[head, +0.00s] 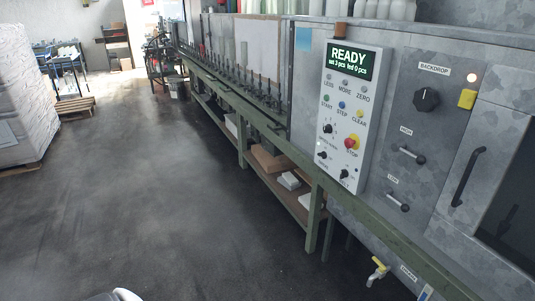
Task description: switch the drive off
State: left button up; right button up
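A white control panel (349,115) stands upright on the grey machine at right. Its green-lit screen (348,60) reads READY, with a smaller line about pieces set and fed. A small black knob (323,155) sits at the panel's lower left, above a tiny label that seems to read DRIVE; its pointer direction is too small to tell. Another black knob (344,174) is to its lower right. Neither of my grippers is in view.
Coloured start, step and clear buttons fill the panel's middle. Right of it are a large BACKDROP knob (426,99), a lit lamp (471,77) and two levers. A green rail (372,213) runs along the machine's front. The dark floor (150,200) at left is clear.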

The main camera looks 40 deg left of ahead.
aim_at(323, 155)
jog(key=u, duration=1.05)
jog(key=i+j, duration=0.1)
jog(key=i, duration=0.2)
jog(key=i+j+z, duration=0.1)
jog(key=i+j, duration=0.05)
jog(key=i, duration=0.1)
